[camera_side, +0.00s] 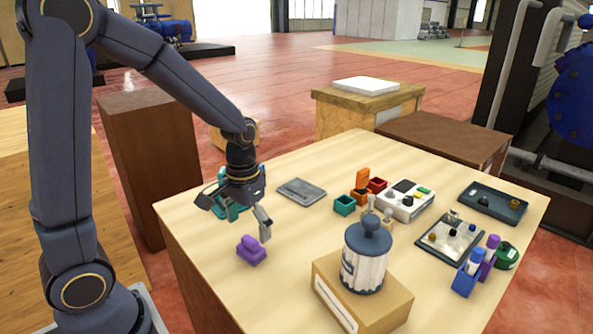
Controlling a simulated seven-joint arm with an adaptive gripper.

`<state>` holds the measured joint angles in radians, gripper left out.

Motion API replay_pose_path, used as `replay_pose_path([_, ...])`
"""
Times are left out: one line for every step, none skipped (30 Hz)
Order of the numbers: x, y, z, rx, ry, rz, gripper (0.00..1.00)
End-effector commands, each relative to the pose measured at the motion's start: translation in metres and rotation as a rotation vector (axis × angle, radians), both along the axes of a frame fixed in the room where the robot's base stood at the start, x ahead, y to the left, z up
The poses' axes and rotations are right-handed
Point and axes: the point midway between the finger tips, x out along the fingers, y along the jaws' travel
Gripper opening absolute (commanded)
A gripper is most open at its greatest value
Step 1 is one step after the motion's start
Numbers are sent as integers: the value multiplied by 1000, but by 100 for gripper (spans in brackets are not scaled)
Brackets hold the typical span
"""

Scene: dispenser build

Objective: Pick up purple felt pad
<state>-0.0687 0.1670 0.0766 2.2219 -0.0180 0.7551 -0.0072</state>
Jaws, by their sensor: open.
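The purple felt pad (251,250) lies on the light wooden table near its left front edge. It looks like a small purple block with a raised part on top. My gripper (238,225) is open and empty, above the table just behind and above the pad. Its right finger hangs close to the pad's upper right side, apart from it as far as I can tell. A teal object (231,207) shows behind the gripper and is partly hidden by it.
A canister (364,262) stands on a cardboard box (392,301) right of the pad. A grey plate (301,191) lies behind. Small coloured bins (344,205), a white device (406,201), a dark tray (493,202) and a blue holder (464,281) occupy the right. The table between pad and plate is clear.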

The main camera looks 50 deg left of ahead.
Motion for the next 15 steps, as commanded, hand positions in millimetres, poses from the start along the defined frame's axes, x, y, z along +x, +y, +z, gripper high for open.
replay_pose_path([0, 0, -4, 0, 0, 0, 94])
replay_pose_path([0, 0, -5, 0, 0, 0, 94])
replay_pose_path([0, 0, -8, 0, 0, 0, 94])
replay_pose_path([0, 0, -10, 0, 1, 0, 94])
replay_pose_path([-1, -1, -14, 0, 1, 0, 94])
replay_pose_path([-1, -1, -19, 0, 3, 0, 94])
replay_pose_path([-2, -2, -24, -1, 4, 0, 94])
replay_pose_path([-2, -2, -30, -1, 4, 0, 94])
replay_pose_path([-3, -3, -36, -1, 4, 0, 94])
replay_pose_path([-3, -3, -41, -1, 4, 0, 94])
replay_pose_path([-2, -3, -45, 0, 3, 0, 94])
replay_pose_path([-2, -2, -50, -1, 4, 0, 94])
replay_pose_path([-2, -2, -53, 0, 2, 0, 94])
replay_pose_path([-2, -2, -55, 0, 1, 0, 94])
replay_pose_path([-2, -2, -57, 0, 1, -1, 94])
